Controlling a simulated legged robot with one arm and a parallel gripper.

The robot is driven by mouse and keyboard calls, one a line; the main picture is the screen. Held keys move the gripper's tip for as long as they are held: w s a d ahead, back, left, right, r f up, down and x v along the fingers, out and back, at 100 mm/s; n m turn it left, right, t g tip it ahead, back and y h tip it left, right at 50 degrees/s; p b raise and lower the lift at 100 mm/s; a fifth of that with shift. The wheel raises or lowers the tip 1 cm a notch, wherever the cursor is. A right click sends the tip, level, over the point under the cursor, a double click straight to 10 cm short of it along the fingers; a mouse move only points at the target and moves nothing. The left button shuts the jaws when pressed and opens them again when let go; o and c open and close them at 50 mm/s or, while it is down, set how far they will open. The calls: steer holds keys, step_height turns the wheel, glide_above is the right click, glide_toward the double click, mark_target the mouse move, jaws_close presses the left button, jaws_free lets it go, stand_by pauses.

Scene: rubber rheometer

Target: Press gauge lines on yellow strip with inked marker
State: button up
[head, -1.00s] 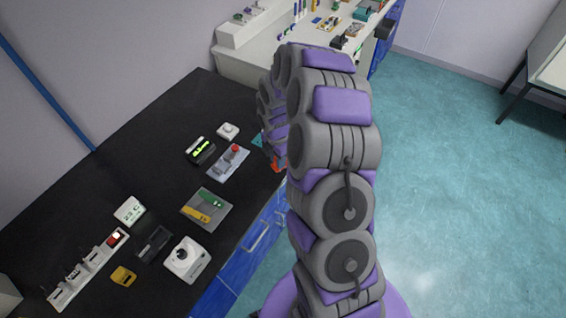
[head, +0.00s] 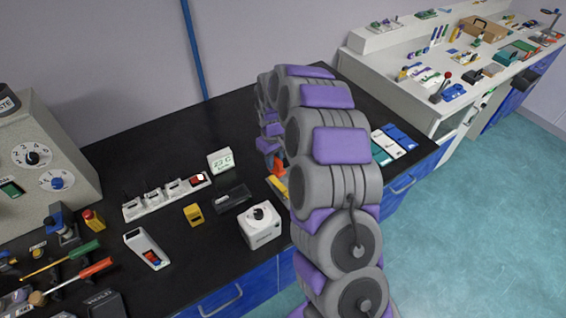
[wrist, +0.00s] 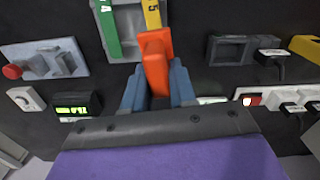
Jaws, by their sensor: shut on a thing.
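My gripper (wrist: 158,68) is shut on an orange marker (wrist: 155,60), which stands out ahead between the blue-grey fingers. The marker also shows in the head view (head: 279,167), beside my arm. In the wrist view the yellow strip (wrist: 152,14) lies on a grey plate (wrist: 126,18), to the right of a green strip (wrist: 108,26). The marker's far end appears close to the near end of the yellow strip. I cannot tell whether they touch, and its underside is hidden. In the head view my arm covers most of the plate, with a bit of yellow (head: 277,187) showing.
A dark rectangular frame (wrist: 228,50) lies right of the plate. A grey clamp with a red knob (wrist: 45,62) lies left. A white box with a black knob (head: 262,226) stands near the bench's front edge. A row of white holders (head: 166,196) and a dial machine (head: 38,160) are farther left.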

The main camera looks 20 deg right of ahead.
mark_target(277, 182)
steer(key=shift+a, duration=0.15)
steer(key=shift+d, duration=0.9)
steer(key=shift+a+p, duration=0.2)
steer(key=shift+p, duration=0.15)
steer(key=shift+a+f, duration=0.6)
steer(key=shift+f, duration=0.7)
steer(key=shift+d+f, duration=0.3)
steer(key=shift+f, duration=0.25)
steer(key=shift+d+f, duration=0.3)
steer(key=shift+f, duration=0.7)
steer(key=shift+a+f, duration=0.15)
steer(key=shift+a, duration=0.3)
steer(key=shift+d, duration=0.35)
